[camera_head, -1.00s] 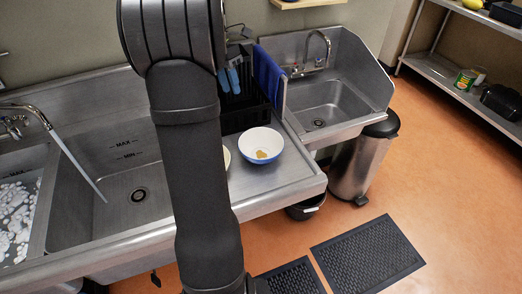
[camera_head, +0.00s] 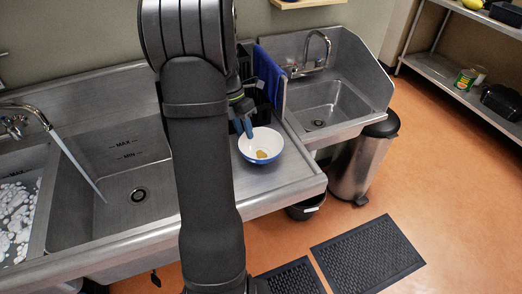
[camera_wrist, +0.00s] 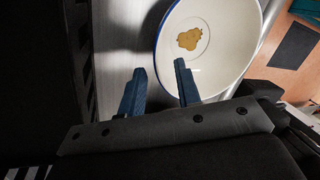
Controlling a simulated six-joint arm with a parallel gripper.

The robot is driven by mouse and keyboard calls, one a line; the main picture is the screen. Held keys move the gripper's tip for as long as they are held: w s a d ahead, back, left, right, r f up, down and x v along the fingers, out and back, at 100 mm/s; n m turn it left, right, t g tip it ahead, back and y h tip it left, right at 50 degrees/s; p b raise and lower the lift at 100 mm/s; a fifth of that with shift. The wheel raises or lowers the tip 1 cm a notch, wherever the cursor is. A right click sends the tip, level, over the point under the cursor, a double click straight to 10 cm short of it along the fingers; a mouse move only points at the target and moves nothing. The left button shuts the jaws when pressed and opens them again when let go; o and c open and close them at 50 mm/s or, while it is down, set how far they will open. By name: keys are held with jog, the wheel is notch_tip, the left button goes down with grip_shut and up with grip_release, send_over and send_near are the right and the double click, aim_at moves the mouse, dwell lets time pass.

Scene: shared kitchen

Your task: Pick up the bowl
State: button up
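The bowl (camera_head: 261,146) is white inside with a blue outside and a yellow-brown patch at its bottom. It stands upright on the steel drainboard, right of my arm in the head view. My gripper (camera_head: 243,125) is at the bowl's back left rim. In the wrist view, the bowl (camera_wrist: 210,40) fills the upper right. My gripper's two blue fingers (camera_wrist: 158,88) are spread apart, with the bowl's left rim running between them. The right finger overlaps the bowl's inside and the left finger is outside. I cannot tell whether either touches the rim.
A black rack (camera_head: 246,82) and a blue cloth (camera_head: 270,76) stand behind the bowl. A hand sink (camera_head: 330,105) lies to the right, with a steel bin (camera_head: 358,165) below it. A large sink (camera_head: 110,195) with running water is at left. The drainboard (camera_head: 290,178) is clear in front of the bowl.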

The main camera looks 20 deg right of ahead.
jog(key=shift+x, duration=1.1)
grip_shut()
jog(key=shift+r, duration=0.15)
